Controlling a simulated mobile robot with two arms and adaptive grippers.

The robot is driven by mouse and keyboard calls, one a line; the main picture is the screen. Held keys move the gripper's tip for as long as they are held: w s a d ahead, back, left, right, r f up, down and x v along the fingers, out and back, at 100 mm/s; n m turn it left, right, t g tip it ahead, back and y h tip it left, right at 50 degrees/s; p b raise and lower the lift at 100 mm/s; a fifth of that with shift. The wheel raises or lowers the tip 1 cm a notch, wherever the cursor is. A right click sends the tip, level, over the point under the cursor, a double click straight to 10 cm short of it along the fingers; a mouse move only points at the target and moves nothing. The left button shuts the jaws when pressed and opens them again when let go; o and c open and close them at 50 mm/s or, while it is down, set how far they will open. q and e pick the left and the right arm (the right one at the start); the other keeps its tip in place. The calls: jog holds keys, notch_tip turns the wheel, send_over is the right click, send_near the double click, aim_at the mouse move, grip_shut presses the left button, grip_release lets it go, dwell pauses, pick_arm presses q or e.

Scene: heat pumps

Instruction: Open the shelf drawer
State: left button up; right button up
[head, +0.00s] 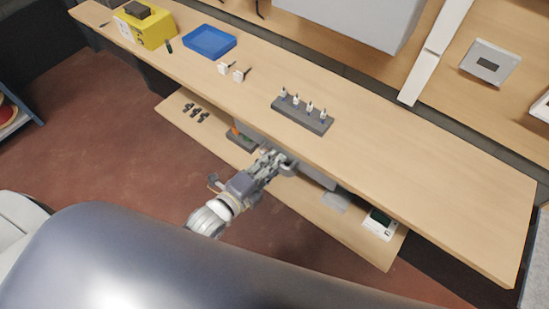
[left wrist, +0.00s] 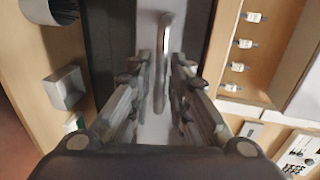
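The shelf drawer (head: 318,178) is a grey unit under the long wooden bench, partly hidden by the bench top and my arm. Its light grey front (left wrist: 194,28) fills the middle of the left wrist view, with a curved metal handle (left wrist: 165,48) on it. My left gripper (head: 274,160) is at the drawer front. In the left wrist view its fingers (left wrist: 163,75) are apart, one on each side of the handle, with narrow gaps showing. I cannot tell whether either finger touches it. My right gripper is not in view.
The wooden bench top (head: 420,165) overhangs the drawer and lower shelf (head: 340,231). On the bench are a dark rack (head: 302,115), a blue tray (head: 210,41) and a yellow box (head: 146,27). A white device (head: 381,224) lies on the lower shelf. Red floor is open to the left.

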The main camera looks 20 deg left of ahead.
pick_arm(q)
jog(key=shift+w+d+f, duration=0.1)
jog(key=shift+w+d, duration=0.15)
jog(key=shift+w, duration=0.3)
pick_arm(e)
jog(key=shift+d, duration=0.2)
pick_arm(q)
grip_shut()
jog(key=shift+s+a, duration=0.1)
jog(key=shift+s, duration=0.05)
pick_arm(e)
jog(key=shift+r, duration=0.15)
